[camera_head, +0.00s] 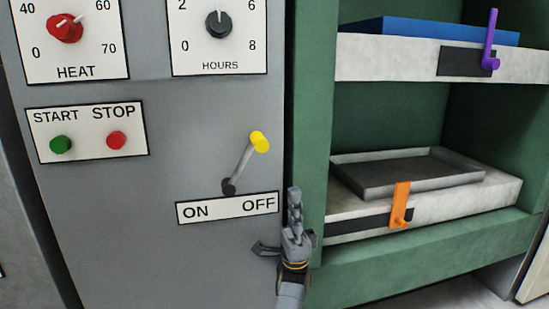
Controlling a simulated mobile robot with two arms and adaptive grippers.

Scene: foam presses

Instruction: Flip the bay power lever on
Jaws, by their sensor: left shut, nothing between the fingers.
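The bay power lever (241,166) is a grey rod with a yellow knob (259,142) on the grey control panel. It tilts up and right from its dark pivot, with the knob above the OFF side of the ON/OFF label (228,207). My left gripper (294,196) is in front of the panel's right edge, below and right of the knob and just right of the word OFF. Its fingers point up, are shut and hold nothing. It is apart from the lever. My right gripper is not in view.
Above are a red HEAT knob (65,28) and a black HOURS knob (218,24). Green START (60,145) and red STOP (116,140) buttons are at left. At right, a green press (312,110) holds a tray (405,172), an orange lever (400,205) and a purple lever (491,40).

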